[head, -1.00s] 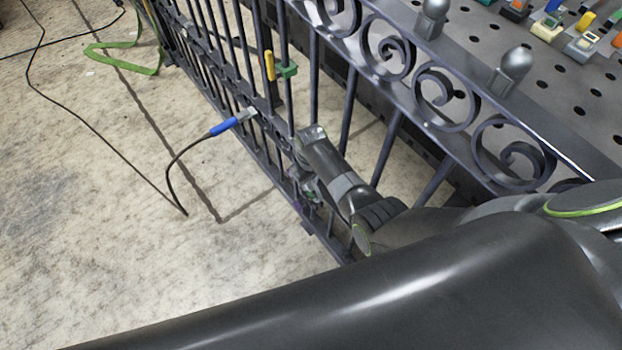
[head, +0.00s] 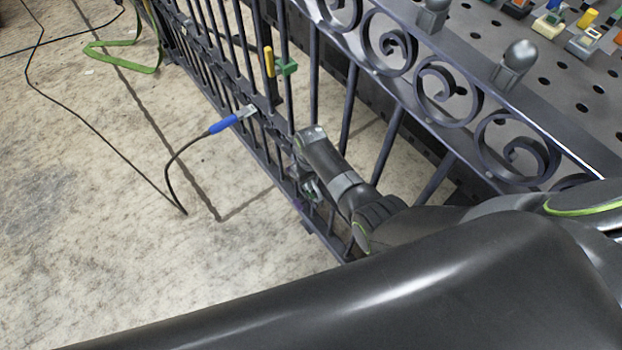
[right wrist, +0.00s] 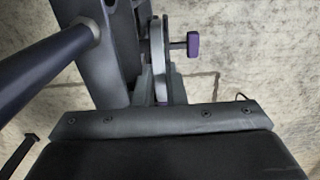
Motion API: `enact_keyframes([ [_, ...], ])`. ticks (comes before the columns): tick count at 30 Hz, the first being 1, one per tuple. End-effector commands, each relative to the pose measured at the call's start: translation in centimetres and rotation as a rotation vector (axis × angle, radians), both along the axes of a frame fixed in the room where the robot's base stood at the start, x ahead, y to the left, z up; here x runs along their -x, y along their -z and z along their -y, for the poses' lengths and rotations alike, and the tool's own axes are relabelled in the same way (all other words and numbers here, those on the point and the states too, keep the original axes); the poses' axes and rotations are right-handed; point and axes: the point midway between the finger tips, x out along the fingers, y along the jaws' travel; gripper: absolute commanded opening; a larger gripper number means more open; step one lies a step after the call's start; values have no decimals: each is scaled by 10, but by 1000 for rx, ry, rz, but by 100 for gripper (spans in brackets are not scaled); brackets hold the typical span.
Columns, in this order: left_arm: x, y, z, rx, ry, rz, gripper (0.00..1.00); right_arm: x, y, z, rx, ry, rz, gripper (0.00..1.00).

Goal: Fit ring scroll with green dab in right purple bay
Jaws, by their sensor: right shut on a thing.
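My right gripper (head: 308,185) is low against the side of the dark gate (head: 345,120), below its row of scrolls, its tip partly hidden among the bars. In the right wrist view, the jaws (right wrist: 163,90) are shut on a thin, round-edged grey piece seen edge-on, which looks like the ring scroll (right wrist: 158,45). No green dab shows on it. A purple block (right wrist: 193,45) on a short stem stands just right of the piece; I cannot tell whether they touch. The purple bay is not clearly seen. My left gripper is not in view.
A gate bar (right wrist: 50,68) crosses the left of the wrist view. A blue-handled clamp with a cable (head: 225,123) and a yellow-and-green clamp (head: 270,63) are on the gate. A perforated table (head: 545,85) lies behind. Open floor (head: 90,220) is at left.

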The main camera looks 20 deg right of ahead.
Motion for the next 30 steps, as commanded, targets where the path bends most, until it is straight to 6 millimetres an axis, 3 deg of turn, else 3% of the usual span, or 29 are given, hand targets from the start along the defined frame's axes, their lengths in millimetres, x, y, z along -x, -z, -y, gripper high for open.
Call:
enact_keyframes([
  [26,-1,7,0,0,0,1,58,-1,11,0,0,0,2,0],
  [27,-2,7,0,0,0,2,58,-1,10,0,0,0,2,15],
  [30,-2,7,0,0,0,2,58,-1,10,0,0,0,2,28],
])
